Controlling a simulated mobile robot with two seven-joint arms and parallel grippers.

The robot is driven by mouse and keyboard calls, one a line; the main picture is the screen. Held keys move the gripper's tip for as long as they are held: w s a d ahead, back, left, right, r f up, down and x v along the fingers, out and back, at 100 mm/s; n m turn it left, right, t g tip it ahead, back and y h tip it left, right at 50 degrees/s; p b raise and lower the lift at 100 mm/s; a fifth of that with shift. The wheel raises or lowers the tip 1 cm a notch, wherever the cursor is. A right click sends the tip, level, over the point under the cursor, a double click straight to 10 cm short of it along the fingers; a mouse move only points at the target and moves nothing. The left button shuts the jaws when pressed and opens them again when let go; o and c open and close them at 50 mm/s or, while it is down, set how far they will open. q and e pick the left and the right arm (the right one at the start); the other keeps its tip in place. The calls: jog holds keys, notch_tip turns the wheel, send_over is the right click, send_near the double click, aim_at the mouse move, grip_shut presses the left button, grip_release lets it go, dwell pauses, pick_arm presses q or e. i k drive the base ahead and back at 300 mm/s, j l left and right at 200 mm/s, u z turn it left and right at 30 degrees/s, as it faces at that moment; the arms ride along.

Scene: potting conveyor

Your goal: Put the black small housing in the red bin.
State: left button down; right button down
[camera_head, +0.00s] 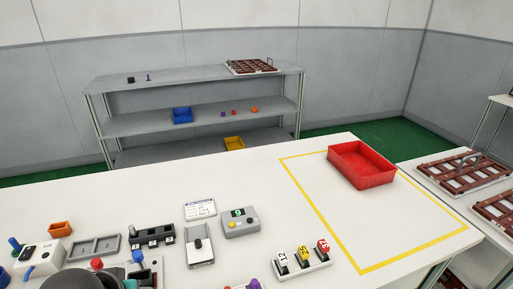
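The red bin (361,165) stands on the white table at the right, inside a yellow outlined area. It is open at the top and looks empty. A small black block (131,80) sits on the top shelf of the grey rack at the back left; it may be the black small housing, but it is too small to be sure. A dark rounded part at the bottom left edge looks like a piece of my arm. No gripper fingers show.
The grey rack (200,78) stands behind. The yellow outlined area is otherwise clear.

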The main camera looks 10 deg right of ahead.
aim_at(359, 163)
jog(key=i+l, duration=0.1)
jog(key=l, duration=0.35)
jog(key=i+l+z, duration=0.1)
jog(key=l, duration=0.35)
jog(key=i+l, duration=0.1)
jog(key=l, duration=0.3)
jog(key=i+l+z, duration=0.1)
jog(key=l, duration=0.35)
